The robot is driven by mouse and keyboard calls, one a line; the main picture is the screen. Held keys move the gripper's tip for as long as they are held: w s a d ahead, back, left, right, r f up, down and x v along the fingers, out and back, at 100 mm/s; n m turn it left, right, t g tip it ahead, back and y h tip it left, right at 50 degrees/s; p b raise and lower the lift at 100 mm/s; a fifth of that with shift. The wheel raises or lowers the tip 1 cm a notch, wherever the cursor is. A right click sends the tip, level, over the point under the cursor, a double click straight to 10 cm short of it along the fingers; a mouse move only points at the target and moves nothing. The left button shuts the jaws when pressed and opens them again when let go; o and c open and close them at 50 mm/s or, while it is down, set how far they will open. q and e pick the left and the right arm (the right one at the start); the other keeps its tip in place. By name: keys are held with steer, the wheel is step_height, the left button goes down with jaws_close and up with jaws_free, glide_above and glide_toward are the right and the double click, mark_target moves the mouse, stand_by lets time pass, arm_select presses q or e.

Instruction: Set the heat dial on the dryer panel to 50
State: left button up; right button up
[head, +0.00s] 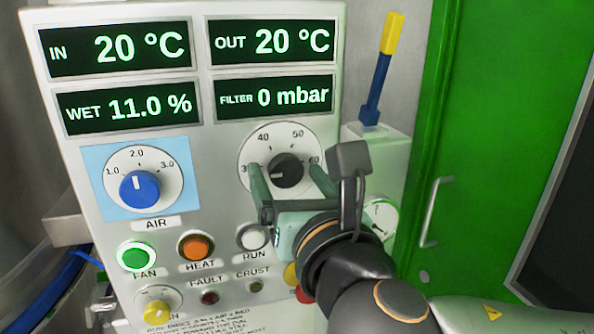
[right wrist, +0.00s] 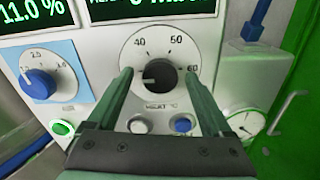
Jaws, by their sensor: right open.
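The heat dial (head: 288,173) is a black knob on a round white scale, on the light grey dryer panel (head: 215,180). The scale shows 40, 50 and 60, with the lowest number partly covered by a finger. The knob's white mark points left, toward the low end of the scale. The dial also shows in the right wrist view (right wrist: 159,75), labelled HEAT °C. My right gripper (head: 287,177) is open, its two green fingers at the left and right of the knob. In the right wrist view a small gap shows on each side. My left gripper is out of view.
A blue AIR dial (head: 139,190) sits to the left. FAN (head: 136,257), HEAT (head: 196,247) and RUN (head: 252,237) buttons lie below. A gauge (head: 381,217) and a blue-yellow handle (head: 378,75) stand at the right, beside a green door (head: 480,120).

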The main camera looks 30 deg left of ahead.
steer(key=shift+c, duration=0.3)
jaws_close()
stand_by(0.5)
